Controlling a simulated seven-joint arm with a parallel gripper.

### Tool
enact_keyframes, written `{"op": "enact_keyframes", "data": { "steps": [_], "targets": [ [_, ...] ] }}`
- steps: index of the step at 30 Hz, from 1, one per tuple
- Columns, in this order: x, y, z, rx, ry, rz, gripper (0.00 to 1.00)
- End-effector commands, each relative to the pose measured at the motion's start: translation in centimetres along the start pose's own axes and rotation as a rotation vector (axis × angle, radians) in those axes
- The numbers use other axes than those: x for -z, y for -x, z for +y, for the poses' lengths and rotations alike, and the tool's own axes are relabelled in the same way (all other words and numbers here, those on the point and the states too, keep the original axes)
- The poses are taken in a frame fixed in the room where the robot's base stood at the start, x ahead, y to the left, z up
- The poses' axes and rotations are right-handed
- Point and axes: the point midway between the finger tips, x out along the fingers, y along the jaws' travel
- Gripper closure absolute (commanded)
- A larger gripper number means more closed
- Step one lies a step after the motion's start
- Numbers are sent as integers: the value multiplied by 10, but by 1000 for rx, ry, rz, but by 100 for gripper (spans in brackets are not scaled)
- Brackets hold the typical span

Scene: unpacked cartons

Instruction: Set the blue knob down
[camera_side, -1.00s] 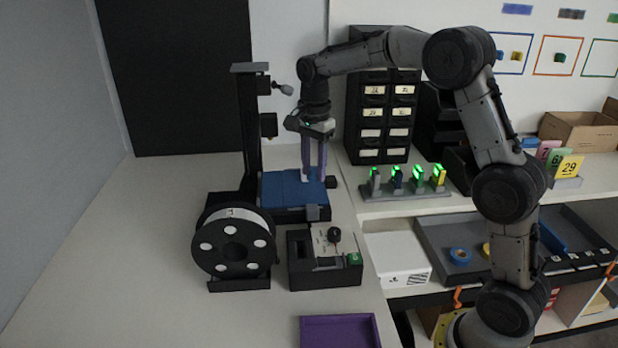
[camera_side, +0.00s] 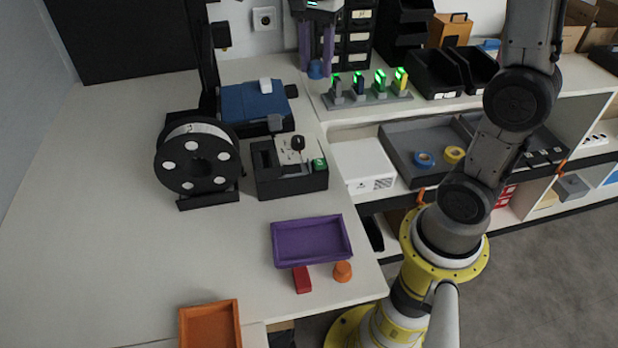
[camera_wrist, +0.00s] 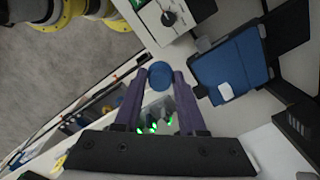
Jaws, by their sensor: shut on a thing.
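My gripper (camera_side: 316,68) is at the top of the side view, with two purple fingers pointing down. It is shut on the blue knob (camera_side: 315,70), a small round piece between the fingertips. The wrist view also shows the blue knob (camera_wrist: 160,75) from above, between the fingertips. In the side view the knob is held up, to the right of the printer's blue bed (camera_side: 240,104). The upper part of my gripper is cut off by the frame edge.
A white piece (camera_side: 265,86) sits on the bed. A purple tray (camera_side: 347,240), red block (camera_side: 302,280), orange knob (camera_side: 343,272) and orange tray (camera_side: 236,312) are nearer. A filament spool (camera_side: 184,172), black control box (camera_side: 265,190) and lit rack (camera_side: 370,102) stand around; the left table is clear.

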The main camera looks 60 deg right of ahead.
Motion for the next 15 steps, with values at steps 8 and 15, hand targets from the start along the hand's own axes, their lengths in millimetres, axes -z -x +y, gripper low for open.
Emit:
{"op": "enact_keyframes", "data": {
  "steps": [8, 15],
  "targets": [
    [-45, -24, 62, 0, 385, 1, 100],
    [-102, -41, 143, 1, 846, 3, 100]
  ]
}}
